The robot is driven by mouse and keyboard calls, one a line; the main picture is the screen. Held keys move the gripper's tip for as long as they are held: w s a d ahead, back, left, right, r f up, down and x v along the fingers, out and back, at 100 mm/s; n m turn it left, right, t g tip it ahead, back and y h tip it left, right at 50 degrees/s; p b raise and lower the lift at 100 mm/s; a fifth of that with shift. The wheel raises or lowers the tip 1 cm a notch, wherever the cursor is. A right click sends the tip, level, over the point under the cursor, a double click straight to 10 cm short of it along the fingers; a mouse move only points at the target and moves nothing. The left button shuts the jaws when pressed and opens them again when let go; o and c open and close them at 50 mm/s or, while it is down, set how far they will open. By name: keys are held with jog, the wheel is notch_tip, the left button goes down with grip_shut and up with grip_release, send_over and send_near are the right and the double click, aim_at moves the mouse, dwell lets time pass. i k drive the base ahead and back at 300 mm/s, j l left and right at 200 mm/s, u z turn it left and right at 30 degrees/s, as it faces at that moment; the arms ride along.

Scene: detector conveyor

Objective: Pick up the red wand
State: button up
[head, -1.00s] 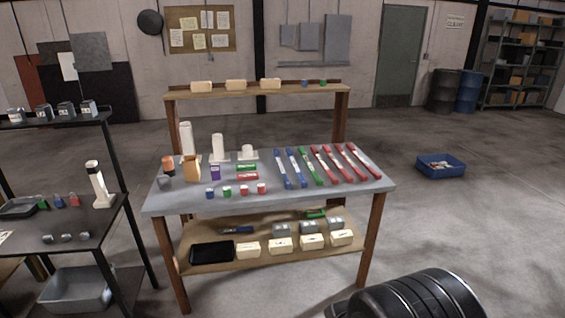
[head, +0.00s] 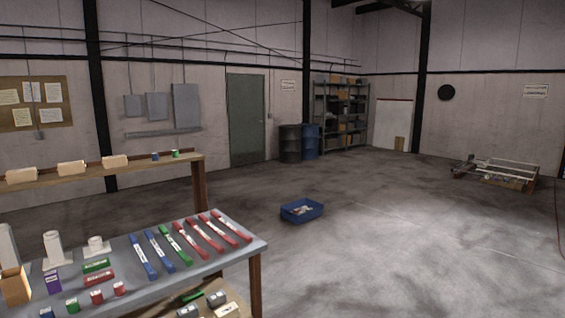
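Several red wands (head: 231,226) with pale labels lie side by side at the right end of the grey workbench top (head: 245,248). They are slanted and slightly apart. A green wand (head: 179,244) lies just left of them, then two blue wands (head: 144,257) farther left. Nothing covers the wands. My gripper is not in view.
Left on the bench are red blocks (head: 98,278), a green block (head: 96,265), a purple box (head: 53,282) and white cylinders (head: 53,245). A raised wooden shelf (head: 120,172) runs behind. A blue bin (head: 302,211) sits on open floor to the right.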

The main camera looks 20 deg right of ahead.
aim_at(220, 250)
jog(key=z, duration=4.7)
jog(key=u, duration=4.7)
jog(key=i+l+u, duration=0.15)
jog(key=i+l, duration=0.15)
jog(key=i, duration=0.3)
jog(key=i+l+u, duration=0.2)
jog(key=i+l, duration=0.15)
jog(key=i, duration=0.25)
jog(key=i+l+u, duration=0.15)
jog(key=i+l, duration=0.3)
jog(key=i, duration=0.1)
